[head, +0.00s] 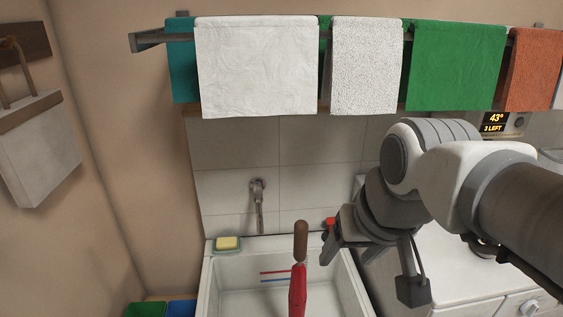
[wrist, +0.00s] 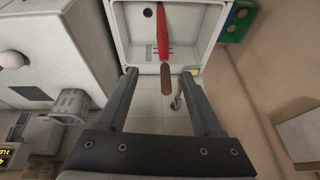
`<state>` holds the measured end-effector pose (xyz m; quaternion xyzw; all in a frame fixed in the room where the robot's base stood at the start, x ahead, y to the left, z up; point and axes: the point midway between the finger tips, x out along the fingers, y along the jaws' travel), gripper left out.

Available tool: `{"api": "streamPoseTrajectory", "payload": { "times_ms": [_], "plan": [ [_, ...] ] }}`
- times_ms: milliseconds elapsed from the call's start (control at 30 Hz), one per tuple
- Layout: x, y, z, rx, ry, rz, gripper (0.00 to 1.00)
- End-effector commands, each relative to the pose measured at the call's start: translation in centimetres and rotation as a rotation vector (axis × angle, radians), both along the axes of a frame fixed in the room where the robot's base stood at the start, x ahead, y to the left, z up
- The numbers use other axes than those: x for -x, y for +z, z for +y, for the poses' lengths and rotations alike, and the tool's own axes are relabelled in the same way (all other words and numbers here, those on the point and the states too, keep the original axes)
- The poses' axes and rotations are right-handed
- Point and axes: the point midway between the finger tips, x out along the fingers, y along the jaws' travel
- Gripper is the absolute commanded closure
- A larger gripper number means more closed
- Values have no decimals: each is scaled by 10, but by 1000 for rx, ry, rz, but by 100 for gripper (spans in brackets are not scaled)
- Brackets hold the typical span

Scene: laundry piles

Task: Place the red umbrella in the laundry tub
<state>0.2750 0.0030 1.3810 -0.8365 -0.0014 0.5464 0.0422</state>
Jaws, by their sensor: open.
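The red umbrella (head: 298,285) with its brown handle (head: 301,240) appears upright or tilted over the white laundry tub (head: 207,285), handle end up. Its lower end is cut off by the frame. In the wrist view the umbrella (wrist: 162,30) lies across the view of the tub (wrist: 121,38), its handle pointing toward my gripper. Whether it rests on the tub floor cannot be told. My gripper (head: 345,258) is open and empty, to the right of the handle in the head view. In the wrist view the handle shows between the open fingers (wrist: 160,73), apparently beyond them.
A yellow soap (head: 227,243) sits at the tub's back left corner, near a wall tap (head: 258,200). Several towels (head: 257,65) hang on a rail above. Green (head: 146,309) and blue (head: 181,308) containers stand left of the tub. A white cabinet (head: 455,275) stands right.

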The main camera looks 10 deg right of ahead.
Motion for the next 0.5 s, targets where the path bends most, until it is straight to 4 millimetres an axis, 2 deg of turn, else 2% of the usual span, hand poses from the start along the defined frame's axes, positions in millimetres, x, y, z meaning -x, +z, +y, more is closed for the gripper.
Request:
{"api": "streamPoseTrajectory", "payload": {
  "times_ms": [100,200,500],
  "plan": [
    [19,-11,-2,42,23,-50,32],
    [26,-17,-3,65,36,-71,32],
    [29,-20,-3,75,41,-79,32]
  ]
}}
